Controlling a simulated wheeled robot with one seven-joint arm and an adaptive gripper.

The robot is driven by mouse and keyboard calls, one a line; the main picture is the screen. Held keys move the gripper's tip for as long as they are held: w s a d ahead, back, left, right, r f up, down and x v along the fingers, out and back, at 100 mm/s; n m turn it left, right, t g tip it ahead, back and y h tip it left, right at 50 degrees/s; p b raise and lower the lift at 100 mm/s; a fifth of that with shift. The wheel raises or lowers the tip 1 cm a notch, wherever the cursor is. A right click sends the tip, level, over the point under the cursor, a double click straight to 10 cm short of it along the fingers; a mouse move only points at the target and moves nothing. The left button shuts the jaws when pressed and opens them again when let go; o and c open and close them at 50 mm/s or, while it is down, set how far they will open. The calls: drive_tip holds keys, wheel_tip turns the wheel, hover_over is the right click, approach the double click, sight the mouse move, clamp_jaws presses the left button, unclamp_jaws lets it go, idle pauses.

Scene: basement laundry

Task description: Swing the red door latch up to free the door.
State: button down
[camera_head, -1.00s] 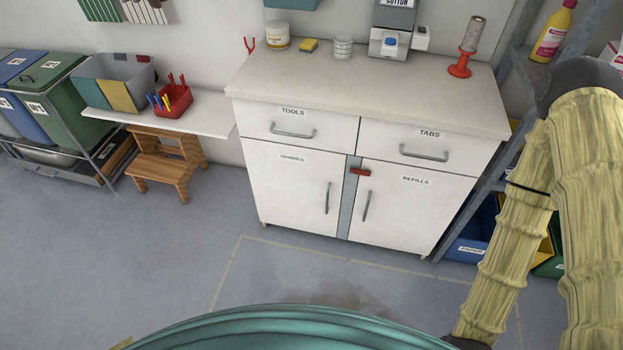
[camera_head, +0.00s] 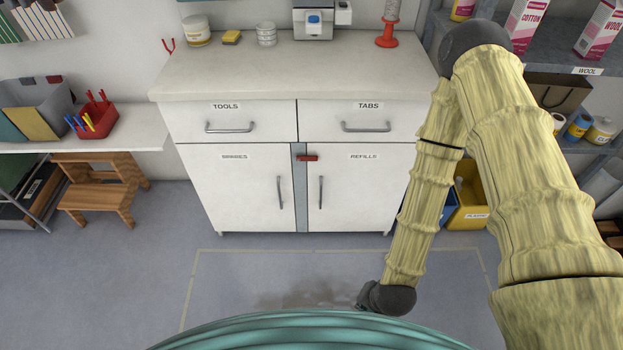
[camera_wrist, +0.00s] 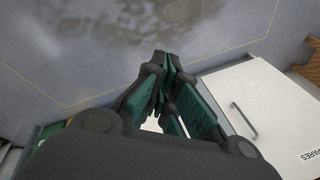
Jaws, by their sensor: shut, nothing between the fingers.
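The red door latch (camera_head: 307,158) lies level across the grey strip (camera_head: 301,205) between the cabinet's two lower doors. The left door (camera_head: 237,193) and the right door (camera_head: 349,205), labelled REFILLS, are both closed. My gripper (camera_wrist: 163,75) is shut and empty in the wrist view, with dark and green fingers. Its fingertips are over the floor, with the cabinet's white front (camera_wrist: 265,95) to the right, and the latch is not visible there. In the head view the fingers are hidden; my arm hangs at the right, well apart from the latch.
The cabinet top (camera_head: 290,75) holds a jar, a yellow sponge, a dispenser and a red spool stand. A step stool (camera_head: 100,190) stands left of the cabinet. A shelf unit (camera_head: 560,65) with bins stands at the right.

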drive_tip(key=w+a+f+m+t+y+b, duration=0.1)
drive_tip(key=w+a+f+m+t+b, duration=0.3)
drive_tip(key=w+a+m, duration=0.45)
drive_tip(key=m+t+h+b, duration=0.3)
drive_tip(key=m+t+b, duration=0.4)
drive_tip(key=m+b, duration=1.1)
approach(312, 173)
drive_tip(key=shift+s+d+r+m+p, duration=0.1)
drive_tip(key=shift+s+r+m+p, duration=0.2)
drive_tip(key=shift+s+m+p, duration=0.6)
drive_tip(key=shift+s+d+r+m+p, duration=0.1)
drive_tip(key=shift+s+r+m+p, duration=0.15)
drive_tip(key=shift+s+m+p, duration=0.6)
drive_tip(key=shift+s+n, duration=0.15)
drive_tip(key=shift+n, duration=0.15)
drive_tip(key=b+x, duration=0.2)
drive_tip(key=x, duration=0.8)
drive_tip(key=shift+a+b, duration=0.2)
drive_tip(key=shift+b, duration=0.1)
wheel_tip(312, 173, up, 2)
drive_tip(key=shift+r, duration=1.1)
